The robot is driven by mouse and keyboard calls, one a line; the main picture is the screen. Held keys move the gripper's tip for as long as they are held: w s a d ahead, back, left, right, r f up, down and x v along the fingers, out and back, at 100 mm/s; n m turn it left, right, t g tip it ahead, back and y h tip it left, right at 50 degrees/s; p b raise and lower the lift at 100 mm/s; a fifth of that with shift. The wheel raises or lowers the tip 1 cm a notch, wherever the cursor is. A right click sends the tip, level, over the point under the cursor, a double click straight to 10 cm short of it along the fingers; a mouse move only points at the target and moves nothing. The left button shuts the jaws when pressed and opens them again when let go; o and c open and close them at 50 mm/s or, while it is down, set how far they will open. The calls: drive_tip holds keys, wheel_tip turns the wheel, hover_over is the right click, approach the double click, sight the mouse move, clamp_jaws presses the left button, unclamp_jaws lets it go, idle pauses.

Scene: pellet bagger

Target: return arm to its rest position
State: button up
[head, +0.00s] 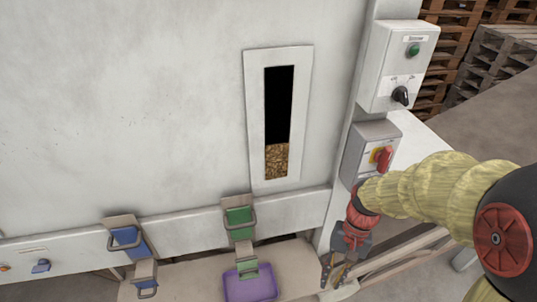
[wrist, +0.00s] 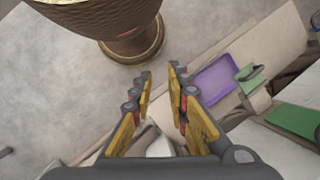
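My gripper (head: 335,277) hangs at the lower right of the head view, at the end of my yellow-sleeved arm, in front of the machine and below its switch boxes. In the wrist view my gripper (wrist: 160,85) shows two yellow-padded fingers with a clear gap between them. It is open and nothing is between the fingers. It points down past the bench edge toward the floor.
A purple tray (head: 250,284) lies on the bench, left of my gripper. A green-flapped chute (head: 239,222) and a blue-flapped chute (head: 128,238) are on the machine. The red rotary switch (head: 383,158) is close to my arm. A brown round-footed object (wrist: 125,30) stands beyond the fingers.

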drive_tip(key=s+d+r+n+t+h+b, duration=0.1)
drive_tip(key=r+t, duration=0.3)
drive_tip(key=r, duration=0.4)
drive_tip(key=s+r+n+t+h+b, duration=0.1)
drive_tip(key=s+r+n+t+b, duration=0.1)
drive_tip(key=r, duration=0.6)
drive_tip(key=s+t+b, duration=0.1)
drive_tip(key=t, duration=0.1)
drive_tip(key=shift+s+d+n+t, duration=0.2)
drive_tip(key=shift+d+n+t, duration=0.2)
